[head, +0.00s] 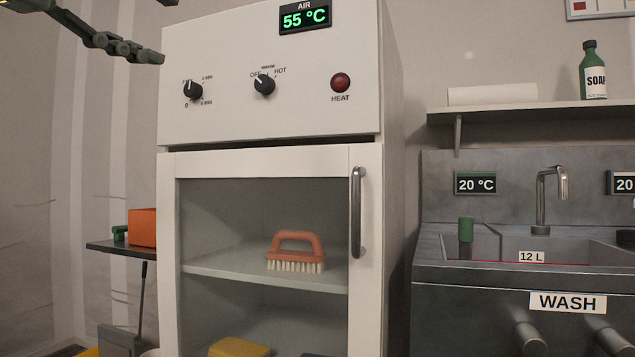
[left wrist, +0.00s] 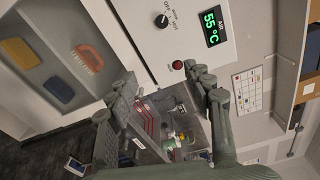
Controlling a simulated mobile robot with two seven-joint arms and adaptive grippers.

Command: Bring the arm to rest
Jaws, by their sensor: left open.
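My left gripper (head: 150,50) is at the top left of the head view, in front of the upper left part of the white drying cabinet (head: 270,120). Its greenish-grey fingers are partly cut off by the frame edge. In the left wrist view the gripper (left wrist: 165,80) shows two fingers spread apart with nothing held between them. The sink area shows behind the gap. My right gripper is in neither view.
The cabinet's clear door with its handle (head: 357,212) looks closed. An orange brush (head: 296,249) and yellow sponge (head: 238,348) are inside. A red HEAT button (head: 340,82) and knobs sit above. The sink (head: 500,245), soap bottle (head: 592,72) and orange box (head: 142,227) flank it.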

